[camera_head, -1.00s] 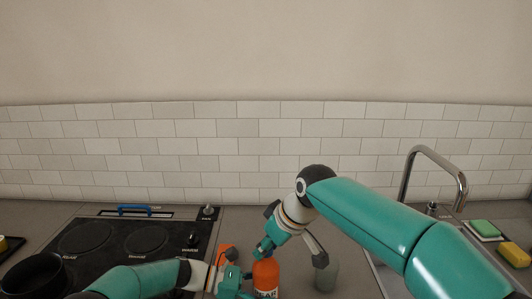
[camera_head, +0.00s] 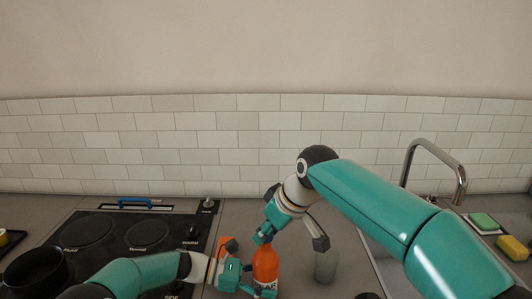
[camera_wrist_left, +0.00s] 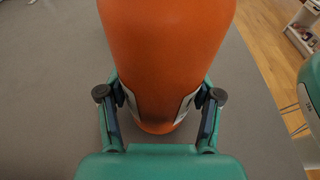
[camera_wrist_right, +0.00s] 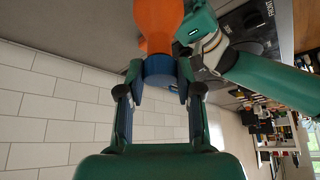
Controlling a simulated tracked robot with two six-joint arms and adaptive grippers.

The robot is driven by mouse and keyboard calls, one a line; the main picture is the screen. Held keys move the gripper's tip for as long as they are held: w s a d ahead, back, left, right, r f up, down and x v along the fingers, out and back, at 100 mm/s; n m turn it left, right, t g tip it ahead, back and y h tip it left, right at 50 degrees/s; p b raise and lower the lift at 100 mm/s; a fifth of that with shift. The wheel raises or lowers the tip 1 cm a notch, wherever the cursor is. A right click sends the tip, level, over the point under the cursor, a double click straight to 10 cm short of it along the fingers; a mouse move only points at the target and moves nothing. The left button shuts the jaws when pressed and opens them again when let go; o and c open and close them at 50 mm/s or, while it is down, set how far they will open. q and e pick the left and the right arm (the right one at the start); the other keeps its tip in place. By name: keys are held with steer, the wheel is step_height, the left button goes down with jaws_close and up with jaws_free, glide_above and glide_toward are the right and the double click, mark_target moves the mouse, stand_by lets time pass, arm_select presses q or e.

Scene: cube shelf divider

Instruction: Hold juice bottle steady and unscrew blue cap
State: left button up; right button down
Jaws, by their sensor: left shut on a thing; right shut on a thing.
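The orange juice bottle (camera_head: 265,265) stands upright at the bottom centre of the head view. My left gripper (camera_head: 254,289) reaches it from the left and is shut around its body. In the left wrist view the bottle (camera_wrist_left: 165,55) sits between both fingers. My right gripper (camera_head: 265,238) comes from above at the bottle's top. In the right wrist view its fingers (camera_wrist_right: 160,72) are shut on the blue cap (camera_wrist_right: 159,66), which sits on the bottle's neck. The cap is mostly hidden by the fingers in the head view.
A partly hidden orange thing (camera_head: 223,243) is left of the bottle. A clear glass (camera_head: 325,266) stands close on the right. A stove (camera_head: 120,238) with a dark pan (camera_head: 36,268) is at left. A tap (camera_head: 435,152) and sponges (camera_head: 482,220) are at right.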

steer(key=shift+r, duration=2)
arm_select(q)
steer(key=o, duration=1.4)
steer(key=shift+c, duration=0.2)
steer(key=v, duration=1.2)
steer(key=shift+f, duration=0.1)
arm_select(e)
steer(key=shift+s+f, duration=0.1)
